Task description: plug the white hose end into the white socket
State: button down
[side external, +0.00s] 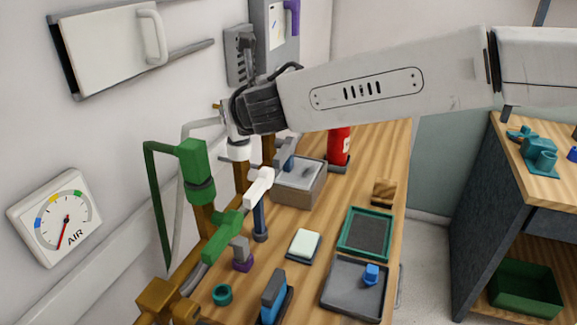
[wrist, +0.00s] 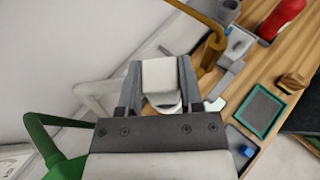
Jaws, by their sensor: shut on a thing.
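My gripper (side external: 236,122) is shut on the white hose end (side external: 238,149), which hangs below the jaws. In the wrist view the jaws (wrist: 160,88) grip the white hose end (wrist: 160,76) from both sides. Its pale hose (side external: 184,150) loops off to the left and also shows in the wrist view (wrist: 92,92). The white socket (side external: 259,187) appears as a tilted white piece below and slightly right of the hose end, apart from it in the picture. In the wrist view only a small pale part (wrist: 215,104) shows beside the right jaw.
A green hose end (side external: 195,165) hangs left of my gripper; a tilted green piece (side external: 222,235) sits in front of the white socket. A grey box (side external: 299,190) and red bottle (side external: 339,145) stand behind. Trays (side external: 365,232) lie to the right on the wooden bench.

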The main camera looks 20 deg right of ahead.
jog(key=shift+f, duration=0.1)
jog(key=c, duration=0.5)
grip_release()
jog(key=shift+c, duration=0.2)
jog(key=shift+s, duration=0.15)
jog(key=v, duration=1)
jog(key=shift+s+r, duration=0.25)
jog(key=shift+s, duration=0.1)
jog(key=shift+d, duration=0.1)
dwell(0.4)
